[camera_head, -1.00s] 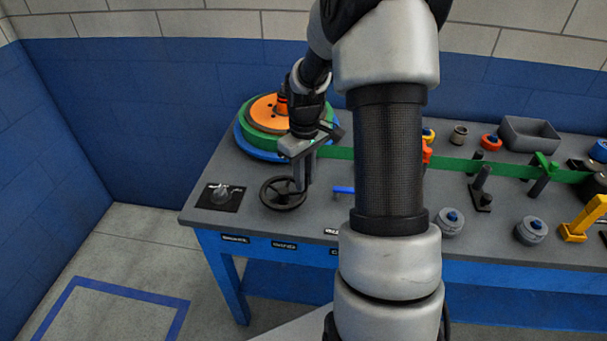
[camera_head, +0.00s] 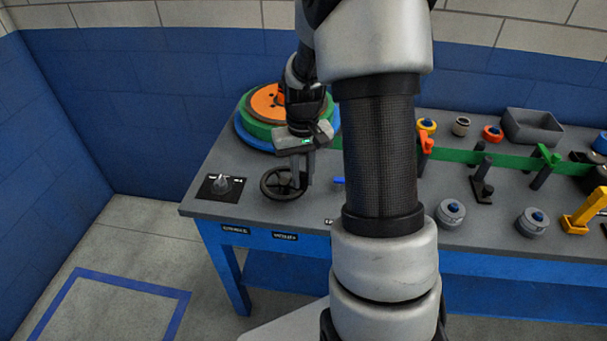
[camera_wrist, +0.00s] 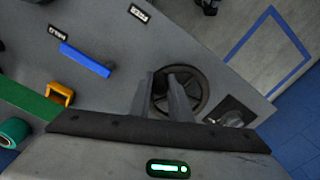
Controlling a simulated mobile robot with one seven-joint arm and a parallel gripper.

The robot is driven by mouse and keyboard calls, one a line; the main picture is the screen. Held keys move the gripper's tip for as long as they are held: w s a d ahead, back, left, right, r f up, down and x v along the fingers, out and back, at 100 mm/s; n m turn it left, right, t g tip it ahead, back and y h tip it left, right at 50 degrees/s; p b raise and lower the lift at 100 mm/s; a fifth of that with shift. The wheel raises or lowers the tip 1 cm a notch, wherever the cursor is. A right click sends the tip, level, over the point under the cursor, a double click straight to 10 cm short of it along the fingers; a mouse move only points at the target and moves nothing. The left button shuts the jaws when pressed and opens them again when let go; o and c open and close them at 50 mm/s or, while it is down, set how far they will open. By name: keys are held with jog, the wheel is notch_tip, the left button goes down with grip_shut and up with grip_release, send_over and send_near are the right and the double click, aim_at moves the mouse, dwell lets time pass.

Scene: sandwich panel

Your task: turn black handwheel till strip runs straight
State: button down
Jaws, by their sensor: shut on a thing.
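The black handwheel (camera_head: 272,188) lies at the front left of the grey table. It also shows in the wrist view (camera_wrist: 203,80), partly covered by the fingers. My gripper (camera_head: 301,182) points down at the wheel's right side. In the wrist view my gripper's fingers (camera_wrist: 178,92) reach over the wheel and are shut on it; the exact contact is hard to see. The green strip (camera_head: 460,154) runs right from the green and orange reel (camera_head: 262,122) across the table. My arm hides part of the strip.
A black plate with a grey knob (camera_head: 221,186) is left of the wheel. A blue bar (camera_wrist: 86,60) lies nearby. Rollers (camera_head: 451,213), an orange post (camera_head: 425,143), a grey bin (camera_head: 531,126) and a yellow bracket (camera_head: 583,213) stand to the right.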

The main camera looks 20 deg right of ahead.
jog(key=shift+a, duration=0.15)
jog(key=c, duration=1.6)
grip_release()
jog(key=shift+r+p, duration=0.95)
jog(key=shift+r, duration=7.8)
